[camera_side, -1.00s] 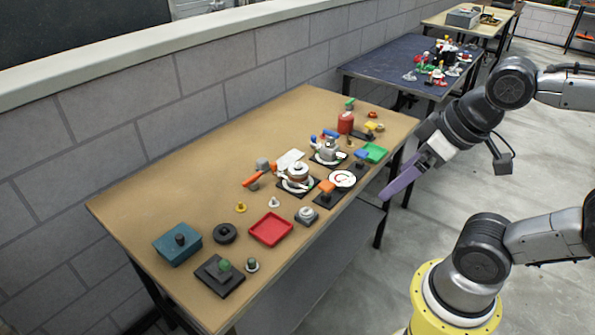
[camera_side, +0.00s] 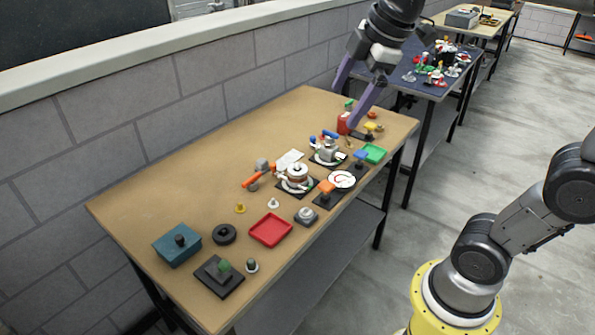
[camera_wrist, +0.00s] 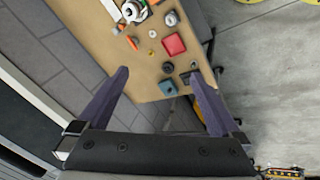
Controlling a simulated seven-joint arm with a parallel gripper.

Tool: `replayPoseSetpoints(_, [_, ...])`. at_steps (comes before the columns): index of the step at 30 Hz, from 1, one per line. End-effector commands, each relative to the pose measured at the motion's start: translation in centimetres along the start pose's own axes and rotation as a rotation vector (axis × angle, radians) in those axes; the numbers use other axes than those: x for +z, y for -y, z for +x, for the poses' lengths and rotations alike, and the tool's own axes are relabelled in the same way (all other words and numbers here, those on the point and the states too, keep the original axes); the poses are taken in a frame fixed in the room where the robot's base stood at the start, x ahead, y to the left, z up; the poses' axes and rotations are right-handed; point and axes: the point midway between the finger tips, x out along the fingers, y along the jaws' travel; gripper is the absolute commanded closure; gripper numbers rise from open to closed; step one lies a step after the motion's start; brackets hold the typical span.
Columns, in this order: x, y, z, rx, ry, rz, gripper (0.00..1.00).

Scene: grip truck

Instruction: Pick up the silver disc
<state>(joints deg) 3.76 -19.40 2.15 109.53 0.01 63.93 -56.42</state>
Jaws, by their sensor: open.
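A small round silver piece on a grey block, which looks like the silver disc (camera_side: 306,214), sits near the front edge of the tan table, just right of the red tray. It also shows in the wrist view (camera_wrist: 171,18), at the top, above the red tray. My gripper (camera_side: 348,104) is open and empty, its purple fingers spread, raised above the far right part of the table. In the wrist view, the fingers (camera_wrist: 158,73) are wide apart with nothing between them. The silver disc is well apart from them.
The red tray (camera_side: 271,230), teal box (camera_side: 177,245) and black ring (camera_side: 224,233) stand on the table's near left part. A red cylinder (camera_side: 343,124), green tray (camera_side: 373,153) and several fixtures crowd the right half. A brick wall (camera_side: 190,118) runs behind.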

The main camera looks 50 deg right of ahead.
Motion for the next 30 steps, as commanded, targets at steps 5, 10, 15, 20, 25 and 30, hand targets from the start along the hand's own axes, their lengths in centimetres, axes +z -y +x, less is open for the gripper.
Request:
replayPoseSetpoints(5, [-2.2, -6.6, 3.5, -0.070, 0.056, -0.179, 0.00])
replayPoseSetpoints(10, [-2.9, -11.9, 8.6, -0.147, 0.094, -0.296, 0.00])
replayPoseSetpoints(15, [-2.1, -15.8, 15.4, -0.234, 0.128, -0.335, 0.00])
replayPoseSetpoints(20, [-0.5, -17.4, 21.3, -0.304, 0.157, -0.298, 0.00])
replayPoseSetpoints(25, [1.3, -16.9, 24.9, -0.367, 0.179, -0.271, 0.00])
replayPoseSetpoints(30, [2.2, -16.3, 26.7, -0.378, 0.183, -0.262, 0.00])
